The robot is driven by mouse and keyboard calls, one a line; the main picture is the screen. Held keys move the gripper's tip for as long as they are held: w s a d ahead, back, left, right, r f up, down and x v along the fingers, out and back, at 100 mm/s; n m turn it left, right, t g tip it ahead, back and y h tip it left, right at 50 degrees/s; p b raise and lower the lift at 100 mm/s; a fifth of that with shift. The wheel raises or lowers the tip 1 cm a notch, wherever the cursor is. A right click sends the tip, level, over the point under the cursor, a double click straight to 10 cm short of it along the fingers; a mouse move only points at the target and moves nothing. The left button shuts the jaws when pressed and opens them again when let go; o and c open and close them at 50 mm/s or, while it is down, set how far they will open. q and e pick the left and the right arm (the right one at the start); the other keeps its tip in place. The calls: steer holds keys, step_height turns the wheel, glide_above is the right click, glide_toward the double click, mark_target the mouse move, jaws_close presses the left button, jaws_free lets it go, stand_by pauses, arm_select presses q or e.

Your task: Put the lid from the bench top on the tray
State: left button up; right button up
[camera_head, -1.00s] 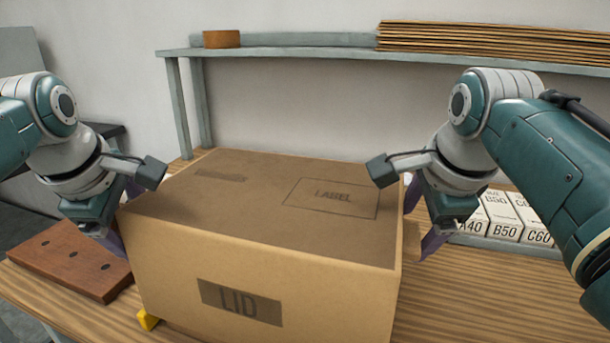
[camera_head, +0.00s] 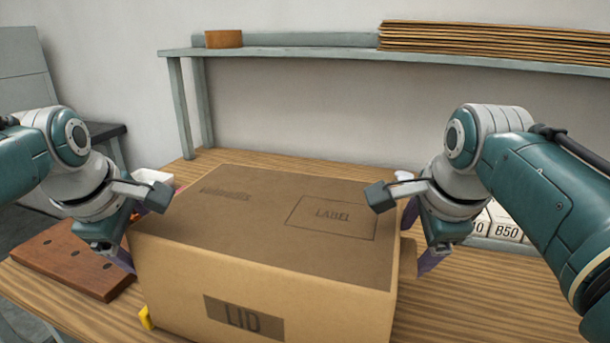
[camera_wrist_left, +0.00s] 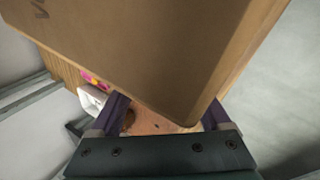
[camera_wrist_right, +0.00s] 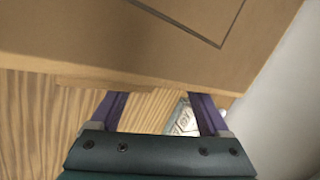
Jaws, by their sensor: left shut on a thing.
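The lid (camera_head: 270,225) is a large brown cardboard box shape marked LID on its front and LABEL on its top. It fills the middle of the head view and also shows in the left wrist view (camera_wrist_left: 150,45) and right wrist view (camera_wrist_right: 130,40). My left gripper (camera_head: 124,258) is shut on the lid at its left side. My right gripper (camera_head: 428,260) is at its right side. In the right wrist view a cardboard edge lies at the spread fingertips; whether they grip it is unclear. I cannot make out the tray; the lid hides much of the bench.
A reddish-brown board (camera_head: 75,262) with holes lies left of the lid. A white container (camera_head: 152,177) stands behind my left gripper. Labelled boxes (camera_head: 507,228) stand at the right. A shelf (camera_head: 300,52) crosses the back. A yellow piece (camera_head: 147,318) shows at the lid's lower left.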

mark_target(134, 233)
arm_select(q)
steer(key=shift+d+f, duration=0.25)
steer(key=shift+f, duration=0.55)
arm_select(e)
steer(key=shift+a+f, duration=0.3)
steer(key=shift+f, duration=0.6)
arm_select(q)
steer(key=o, duration=0.4)
steer(key=p+v, duration=0.5)
steer(key=shift+w+a+r+p, duration=0.1)
steer(key=shift+r+p, duration=0.1)
steer(key=shift+p, duration=0.15)
steer(key=p+v, duration=0.3)
steer(key=v, duration=0.3)
steer(key=shift+s+r, duration=0.25)
steer(key=shift+s, duration=0.05)
arm_select(e)
step_height(134, 233, up, 9)
steer(key=shift+d, duration=0.25)
arm_select(q)
steer(key=shift+a, duration=0.1)
arm_select(e)
steer(key=shift+f, duration=0.1)
